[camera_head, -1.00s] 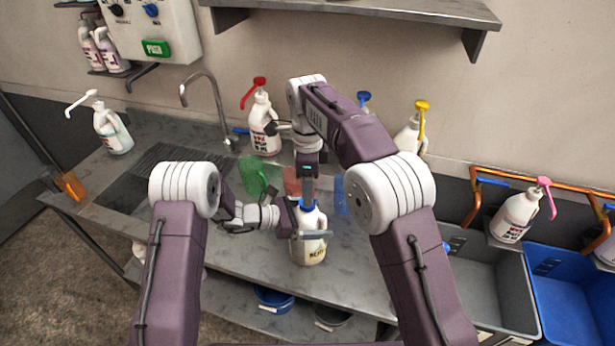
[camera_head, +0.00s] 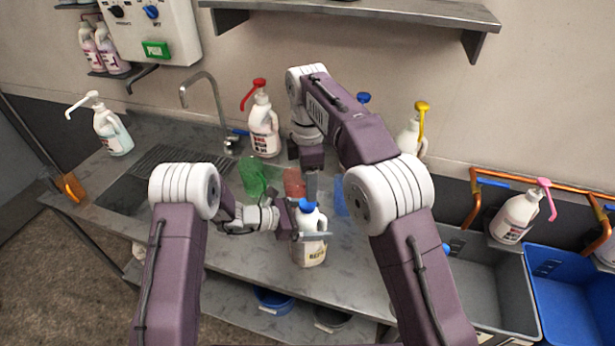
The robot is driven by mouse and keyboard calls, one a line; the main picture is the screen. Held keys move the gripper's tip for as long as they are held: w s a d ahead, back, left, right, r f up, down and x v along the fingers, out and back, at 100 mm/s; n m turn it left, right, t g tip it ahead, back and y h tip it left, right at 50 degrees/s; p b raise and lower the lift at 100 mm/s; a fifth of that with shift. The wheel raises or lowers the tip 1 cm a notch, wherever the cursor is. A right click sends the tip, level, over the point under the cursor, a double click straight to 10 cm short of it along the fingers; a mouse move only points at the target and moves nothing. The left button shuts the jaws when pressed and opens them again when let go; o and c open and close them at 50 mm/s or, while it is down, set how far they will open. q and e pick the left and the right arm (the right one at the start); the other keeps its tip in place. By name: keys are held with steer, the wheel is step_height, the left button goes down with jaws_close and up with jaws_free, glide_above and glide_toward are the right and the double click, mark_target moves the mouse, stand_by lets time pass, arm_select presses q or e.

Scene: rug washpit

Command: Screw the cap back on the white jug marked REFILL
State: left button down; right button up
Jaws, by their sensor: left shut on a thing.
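The white jug (camera_head: 310,254) stands on the steel counter, its label only partly legible. A blue cap (camera_head: 308,206) sits at the top of its neck; whether it is threaded on cannot be told. My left gripper (camera_head: 304,235) is shut on the jug from the left, one finger crossing its front below the neck. My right gripper (camera_head: 311,186) points down just behind and above the cap. Only a narrow edge of its fingers shows, so its opening and any contact with the cap are unclear.
A red-pump bottle (camera_head: 264,130) and a tap (camera_head: 212,100) stand at the back. Grey (camera_head: 478,268) and blue (camera_head: 570,290) bins are at the right. The counter's front is clear.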

arm_select(q)
steer(key=shift+f, duration=0.1)
arm_select(e)
steer(key=n, duration=0.3)
steer(key=shift+w+r, duration=0.1)
steer(key=shift+r, duration=0.05)
steer(key=shift+w+a+r, duration=0.1)
steer(key=shift+r, duration=0.1)
arm_select(q)
steer(key=shift+s, duration=0.1)
arm_select(e)
steer(key=shift+f, duration=0.1)
step_height(320, 180, down, 8)
steer(key=shift+r, duration=0.1)
